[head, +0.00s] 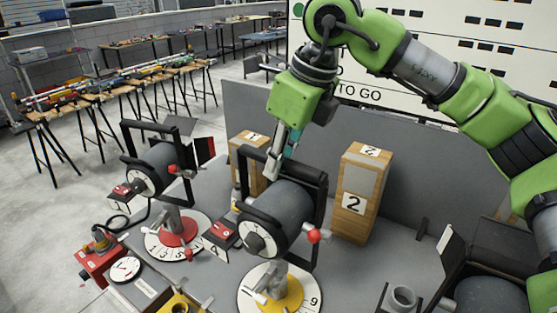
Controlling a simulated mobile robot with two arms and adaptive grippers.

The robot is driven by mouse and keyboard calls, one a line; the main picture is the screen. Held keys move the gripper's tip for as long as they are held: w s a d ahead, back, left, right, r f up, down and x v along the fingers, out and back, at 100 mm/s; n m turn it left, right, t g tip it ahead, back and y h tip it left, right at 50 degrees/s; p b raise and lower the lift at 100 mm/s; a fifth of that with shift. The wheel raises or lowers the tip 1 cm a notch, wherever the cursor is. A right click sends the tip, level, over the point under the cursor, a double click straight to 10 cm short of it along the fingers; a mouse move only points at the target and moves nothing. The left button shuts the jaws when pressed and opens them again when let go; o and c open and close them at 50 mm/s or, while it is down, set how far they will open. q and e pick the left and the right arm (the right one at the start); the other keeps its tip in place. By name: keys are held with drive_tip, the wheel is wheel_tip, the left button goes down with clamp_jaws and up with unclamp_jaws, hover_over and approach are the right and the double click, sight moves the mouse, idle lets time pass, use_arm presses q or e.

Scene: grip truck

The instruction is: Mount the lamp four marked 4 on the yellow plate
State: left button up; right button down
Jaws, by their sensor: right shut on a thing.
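Lamp four (287,212) is a dark grey cylinder in a black yoke, with a red tag marked 4 (217,240) at its left. My right gripper (273,165) reaches down from above and is shut on the lamp's upper left part, at the black yoke. The yellow plate (290,297) with its white numbered ring is directly below the lamp. The lamp's grey clamp is over the middle of the plate; I cannot tell whether it touches the plate. My left gripper is out of view.
A similar lamp (158,168) stands on a red plate (178,232) at the left. Wooden blocks marked 1 (246,148) and 2 (360,190) stand behind on the grey truck bed (395,262). Another dark lamp (492,293) is at the lower right. A grey cup-like socket (402,299) is near it.

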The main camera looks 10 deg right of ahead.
sight(279, 196)
drive_tip(key=shift+f+b, duration=1.35)
drive_tip(key=shift+f, duration=0.25)
drive_tip(key=c, duration=1.9)
unclamp_jaws()
drive_tip(key=shift+s, duration=0.1)
drive_tip(key=shift+f, duration=0.25)
drive_tip(key=v, duration=1.2)
drive_tip(key=shift+a+r, duration=0.1)
drive_tip(key=shift+r, duration=0.15)
